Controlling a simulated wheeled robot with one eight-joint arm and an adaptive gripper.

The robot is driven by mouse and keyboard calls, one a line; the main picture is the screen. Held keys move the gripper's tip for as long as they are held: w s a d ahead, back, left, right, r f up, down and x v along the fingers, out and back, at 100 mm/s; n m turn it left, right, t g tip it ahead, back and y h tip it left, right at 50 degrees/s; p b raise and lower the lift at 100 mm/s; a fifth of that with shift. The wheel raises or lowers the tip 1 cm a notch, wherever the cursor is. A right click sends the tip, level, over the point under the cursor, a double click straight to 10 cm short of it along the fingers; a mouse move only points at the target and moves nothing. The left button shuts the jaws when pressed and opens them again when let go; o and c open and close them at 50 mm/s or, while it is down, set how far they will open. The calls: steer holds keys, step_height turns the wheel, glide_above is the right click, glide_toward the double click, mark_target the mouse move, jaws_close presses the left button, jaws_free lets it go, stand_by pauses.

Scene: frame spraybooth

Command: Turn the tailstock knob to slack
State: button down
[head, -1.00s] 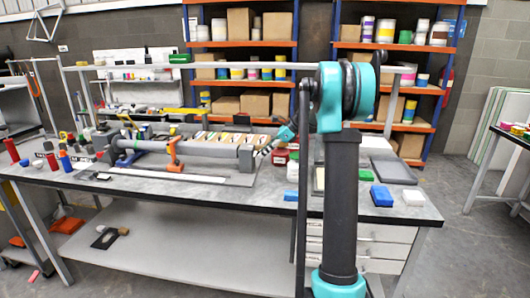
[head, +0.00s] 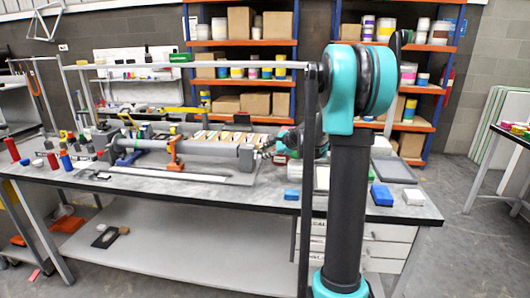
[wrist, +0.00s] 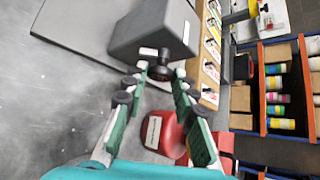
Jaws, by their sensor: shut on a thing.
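The grey tailstock block (wrist: 152,32) fills the top middle of the wrist view. Its dark round tailstock knob (wrist: 160,70) faces me and sits between the tips of my gripper (wrist: 162,76). The two green-padded fingers are shut on the knob, one on each side. In the head view the tailstock (head: 246,156) is at the right end of the long grey fixture, and my gripper (head: 267,149) reaches it from the right. The knob is too small to make out there.
A red container (wrist: 172,132) stands below and between my fingers in the wrist view. A blue block (head: 292,194) lies near the bench's front edge. An orange clamp (head: 175,160) stands at the fixture's middle. The bench front (head: 255,197) is mostly clear.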

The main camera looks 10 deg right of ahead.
steer(key=n+t, duration=0.2)
steer(key=f+n+t, duration=0.1)
steer(key=n+t, duration=0.1)
steer(key=t, duration=0.1)
steer(key=n+t+y, duration=0.1)
steer(key=n+t, duration=0.1)
steer(key=shift+s+f+t, duration=0.15)
steer(key=shift+s+t, duration=0.1)
steer(key=shift+t, duration=0.15)
stand_by(0.5)
steer(key=shift+a, duration=0.1)
steer(key=c, duration=1.2)
jaws_free()
steer(key=shift+v, duration=3.8)
steer(key=shift+w+f, duration=0.1)
